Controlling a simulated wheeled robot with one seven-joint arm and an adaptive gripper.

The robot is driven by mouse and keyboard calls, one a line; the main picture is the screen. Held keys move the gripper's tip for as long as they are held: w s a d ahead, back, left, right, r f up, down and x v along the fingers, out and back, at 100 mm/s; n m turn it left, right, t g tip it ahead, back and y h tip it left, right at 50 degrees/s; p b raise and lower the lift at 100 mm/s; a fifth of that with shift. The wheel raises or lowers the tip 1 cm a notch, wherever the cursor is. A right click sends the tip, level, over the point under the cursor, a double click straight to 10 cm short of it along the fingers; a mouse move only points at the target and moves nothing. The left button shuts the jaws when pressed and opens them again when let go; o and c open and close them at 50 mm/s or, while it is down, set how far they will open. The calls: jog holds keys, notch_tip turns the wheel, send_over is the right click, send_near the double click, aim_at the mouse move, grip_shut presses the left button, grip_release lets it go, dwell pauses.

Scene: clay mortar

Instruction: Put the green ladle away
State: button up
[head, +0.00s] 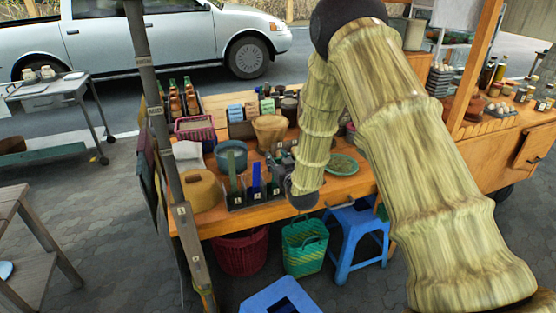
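I cannot make out a green ladle for certain. Upright green pieces (233,179) stand in a dark labelled holder at the cart's front edge, with a blue piece (256,176) between them; I cannot tell whether one of them is a ladle. A tan clay mortar (270,132) stands behind the holder. My arm crosses the right half of the head view and comes down in front of the cart counter. My gripper's fingers do not show. The arm hides part of the counter behind it.
The wooden counter (222,221) is crowded with a lidded tan pot (200,190), a teal pot (231,156), bottles (190,98) and a green plate (342,165). Below are a red basket (241,253), a green basket (304,246) and blue stools (356,232). A post (163,130) stands at left.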

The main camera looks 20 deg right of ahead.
dwell(0.3)
jog(key=s+r, duration=0.1)
jog(key=s, duration=1.1)
jog(key=s+a+f+g, duration=0.1)
jog(key=s+f+g, duration=0.3)
jog(key=s+f, duration=0.6)
jog(key=s+a+f+g, duration=0.1)
jog(key=s+f+g, duration=0.45)
jog(key=f, duration=0.75)
jog(key=s+a+f+g, duration=0.1)
jog(key=s+f+g, duration=0.2)
jog(key=s, duration=1.2)
jog(key=s+a+f+g, duration=0.1)
jog(key=s+f+g, duration=0.3)
jog(key=s+f, duration=0.5)
jog(key=s, duration=0.6)
jog(key=shift+s+m, duration=0.15)
jog(key=shift+m, duration=0.25)
